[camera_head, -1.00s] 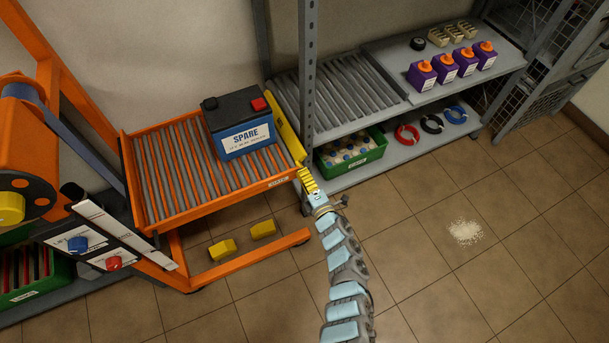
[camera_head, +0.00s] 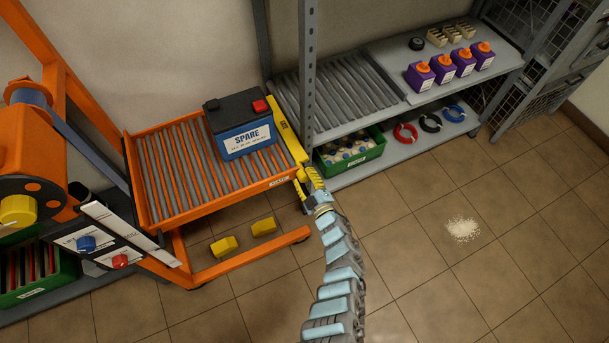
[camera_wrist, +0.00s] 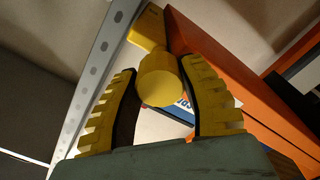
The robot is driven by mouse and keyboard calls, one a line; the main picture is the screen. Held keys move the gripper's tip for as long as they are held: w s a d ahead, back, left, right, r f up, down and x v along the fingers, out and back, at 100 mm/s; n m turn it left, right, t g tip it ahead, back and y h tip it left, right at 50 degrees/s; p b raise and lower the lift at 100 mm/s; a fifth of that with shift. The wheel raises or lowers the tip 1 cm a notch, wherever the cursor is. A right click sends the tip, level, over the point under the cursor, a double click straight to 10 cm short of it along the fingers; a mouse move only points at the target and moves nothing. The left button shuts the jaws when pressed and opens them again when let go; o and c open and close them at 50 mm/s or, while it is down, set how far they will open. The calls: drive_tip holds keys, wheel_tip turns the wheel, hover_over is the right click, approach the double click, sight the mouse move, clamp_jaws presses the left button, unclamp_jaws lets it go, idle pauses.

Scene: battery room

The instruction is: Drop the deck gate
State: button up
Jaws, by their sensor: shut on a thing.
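The deck gate (camera_head: 286,130) is a yellow bar standing along the right end of the orange-framed roller deck (camera_head: 165,222). It is beside the blue and black SPARE battery (camera_head: 241,125). My gripper (camera_head: 306,178) is at the gate's near end, low at the deck's front right corner. In the wrist view, its yellow ribbed fingers (camera_wrist: 163,100) are on either side of the gate's round yellow knob (camera_wrist: 160,78), shut on it. A flat yellow part of the gate (camera_wrist: 147,28) shows behind the knob. The battery's blue label is partly hidden there.
A grey rack with a roller shelf (camera_head: 345,95) stands right of the deck, its upright (camera_head: 309,60) close to the gate. A green crate (camera_head: 350,150) sits on its lower shelf. White spilled powder (camera_head: 462,229) lies on the floor. Open floor is at the lower right.

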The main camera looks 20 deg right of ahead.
drive_tip(key=shift+m, duration=0.4)
drive_tip(key=o, duration=1.2)
drive_tip(key=shift+s, duration=0.15)
drive_tip(key=shift+s+d, duration=0.1)
drive_tip(key=shift+s, duration=1.1)
drive_tip(key=s, duration=0.9)
drive_tip(key=shift+s+d, duration=0.1)
drive_tip(key=shift+d, duration=0.15)
